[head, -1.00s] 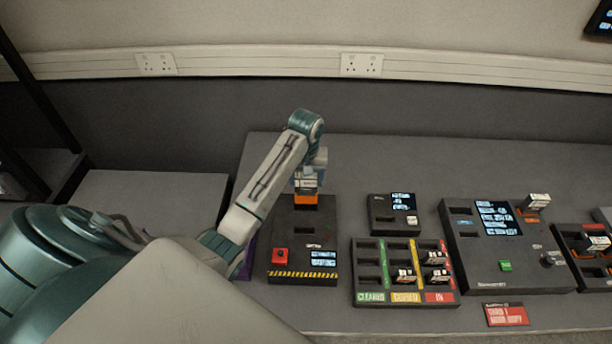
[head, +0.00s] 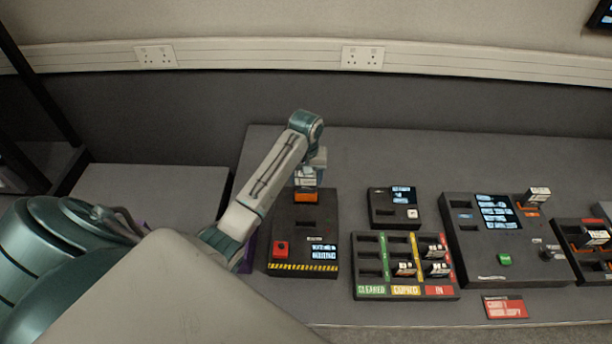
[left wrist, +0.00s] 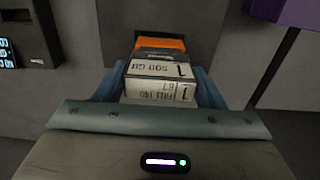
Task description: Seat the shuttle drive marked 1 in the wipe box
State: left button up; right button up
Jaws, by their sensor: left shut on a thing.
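My left gripper (left wrist: 160,90) is shut on the shuttle drive (left wrist: 158,70), a white-labelled block with a "1" and an orange end. In the head view the gripper (head: 309,170) is over the rear of the wipe box (head: 318,222), a black box with a red button, a small display and a hazard-striped front edge. The drive's orange part (head: 306,196) is at the rear of its top. I cannot tell how deep the drive sits, as its lower end is hidden. A slot (head: 305,223) in front of it is empty. My right gripper is not in view.
Right of the wipe box are a small display unit (head: 380,210) and a tray (head: 370,277) with labelled columns holding several drives. Farther right is a larger box (head: 487,258) with a drive (head: 538,194). A purple item (left wrist: 283,13) lies beside the wipe box. The rear bench is clear.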

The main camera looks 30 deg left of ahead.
aim_at(306, 185)
pick_arm(q)
jog(key=shift+f, duration=2.15)
dwell(2.1)
jog(key=o, duration=1.9)
jog(key=shift+r, duration=0.1)
jog(key=shift+r, duration=3.65)
